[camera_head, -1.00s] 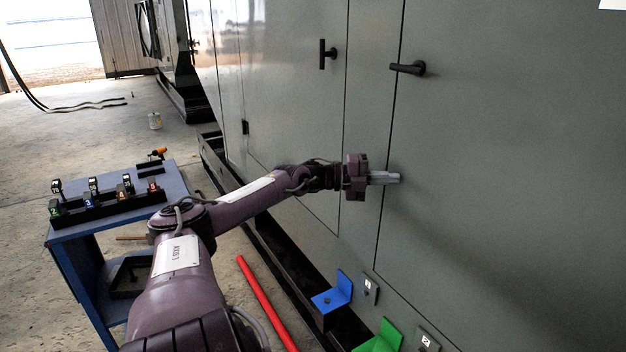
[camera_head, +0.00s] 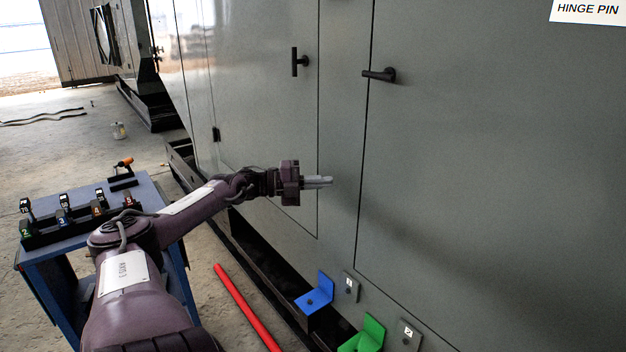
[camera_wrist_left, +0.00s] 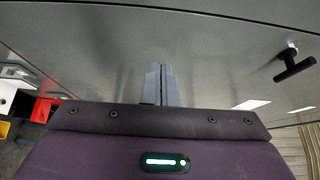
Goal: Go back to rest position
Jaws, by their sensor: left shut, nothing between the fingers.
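My left gripper (camera_head: 327,181) is at the middle of the head view, in front of the grey enclosure's doors (camera_head: 440,180). Its two grey fingers are together with nothing between them. In the left wrist view the closed fingers (camera_wrist_left: 161,85) point toward the grey door surface. I cannot tell how far the fingertips are from the door. My right gripper is not in view.
A blue cart (camera_head: 50,268) with several small numbered items stands at the left. A red bar (camera_head: 245,308) lies on the floor. Blue (camera_head: 316,295) and green (camera_head: 364,336) brackets sit along the enclosure's base. Black handles (camera_head: 380,75) stick out from the doors.

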